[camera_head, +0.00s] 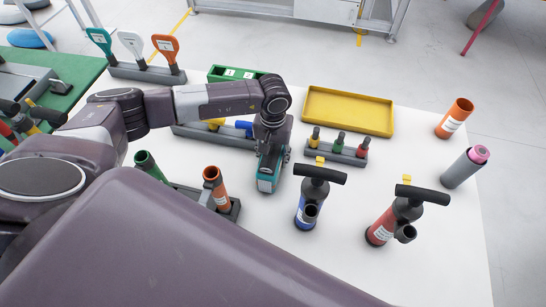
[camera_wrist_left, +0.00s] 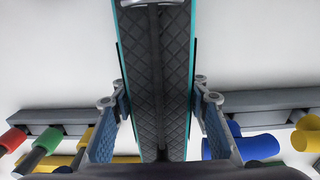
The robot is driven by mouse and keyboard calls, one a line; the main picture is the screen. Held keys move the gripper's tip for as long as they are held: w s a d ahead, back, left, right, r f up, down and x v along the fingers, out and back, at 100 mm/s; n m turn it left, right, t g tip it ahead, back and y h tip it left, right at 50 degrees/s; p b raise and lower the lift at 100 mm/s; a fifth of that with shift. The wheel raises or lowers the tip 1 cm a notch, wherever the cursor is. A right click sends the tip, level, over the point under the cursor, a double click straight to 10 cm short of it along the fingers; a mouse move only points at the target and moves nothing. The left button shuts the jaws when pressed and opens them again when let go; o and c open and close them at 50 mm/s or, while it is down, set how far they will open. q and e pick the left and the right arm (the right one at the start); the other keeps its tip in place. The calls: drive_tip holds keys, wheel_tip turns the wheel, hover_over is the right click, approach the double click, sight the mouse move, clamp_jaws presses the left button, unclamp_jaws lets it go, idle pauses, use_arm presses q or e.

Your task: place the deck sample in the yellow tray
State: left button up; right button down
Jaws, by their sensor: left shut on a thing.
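The deck sample (camera_head: 267,181) is a slab with teal edges. In the left wrist view the deck sample (camera_wrist_left: 155,75) shows a dark quilted face with a groove down its middle. My left gripper (camera_head: 271,150) is shut on it over the white table; in the left wrist view the fingers of my left gripper (camera_wrist_left: 159,115) press on both its sides. The sample hangs upright, and I cannot tell if it touches the table. The yellow tray (camera_head: 347,109) lies empty at the back, to the right of my gripper. My right gripper is not in view.
A rack with small coloured-top pieces (camera_head: 338,151) stands between gripper and tray. A blue pump (camera_head: 312,205) and a red pump (camera_head: 392,222) stand in front. An orange tube (camera_head: 454,118) is right of the tray. A green box (camera_head: 232,74) is behind my arm.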

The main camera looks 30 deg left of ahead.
use_arm(q)
drive_tip(key=shift+c, duration=1.1)
drive_tip(key=shift+r, duration=0.1)
